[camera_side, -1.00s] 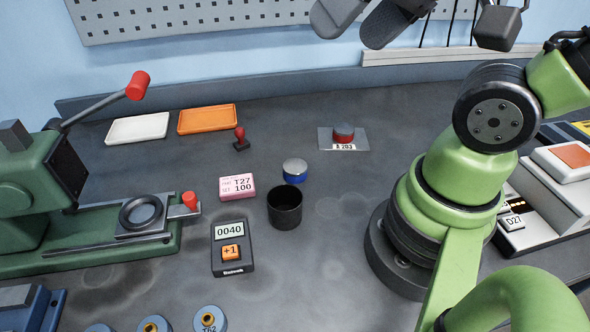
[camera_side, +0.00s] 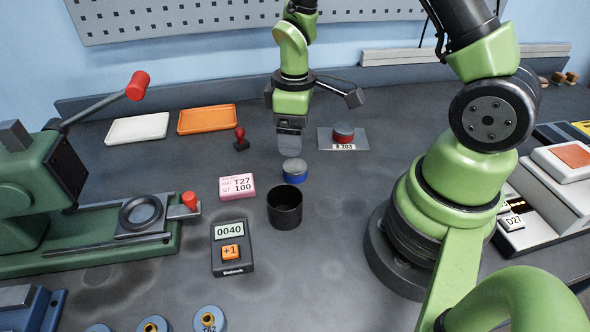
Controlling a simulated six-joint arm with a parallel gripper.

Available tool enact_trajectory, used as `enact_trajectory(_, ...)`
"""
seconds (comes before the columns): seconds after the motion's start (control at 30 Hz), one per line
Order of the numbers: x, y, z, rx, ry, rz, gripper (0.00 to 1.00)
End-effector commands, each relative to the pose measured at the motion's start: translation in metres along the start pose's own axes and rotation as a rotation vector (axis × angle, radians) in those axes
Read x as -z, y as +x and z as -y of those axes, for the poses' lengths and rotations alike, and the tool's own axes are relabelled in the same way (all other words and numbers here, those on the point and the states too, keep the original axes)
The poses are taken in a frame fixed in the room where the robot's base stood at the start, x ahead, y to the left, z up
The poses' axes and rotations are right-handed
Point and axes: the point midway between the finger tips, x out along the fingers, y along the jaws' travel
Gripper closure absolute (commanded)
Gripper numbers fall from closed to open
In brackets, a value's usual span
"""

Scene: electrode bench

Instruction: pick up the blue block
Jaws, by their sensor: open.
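The blue block (camera_side: 295,177) is a short round piece with a blue side and a silver-grey top. It sits on the dark bench just behind a black cup (camera_side: 285,208). My gripper (camera_side: 290,150) points down, its fingertips just behind and above the block in the picture. The jaws are open, with nothing seen between them. The fingers overlap from this side, so the gap and the exact height over the block cannot be told.
A green press (camera_side: 40,190) fills the far left. The front middle is clear.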

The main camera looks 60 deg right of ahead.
Motion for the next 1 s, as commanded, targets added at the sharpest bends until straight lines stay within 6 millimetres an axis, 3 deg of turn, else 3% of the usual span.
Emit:
enact_trajectory(0.2,-0.001,0.032,0.000,0.003,0.001,0.005,0.17)
enact_trajectory(0.43,-0.001,0.049,0.000,0.002,0.003,0.003,0.17)
enact_trajectory(0.7,-0.001,0.086,-0.002,0.002,0.003,0.003,0.17)
enact_trajectory(1.0,-0.001,0.093,-0.002,0.000,0.004,0.000,0.17)
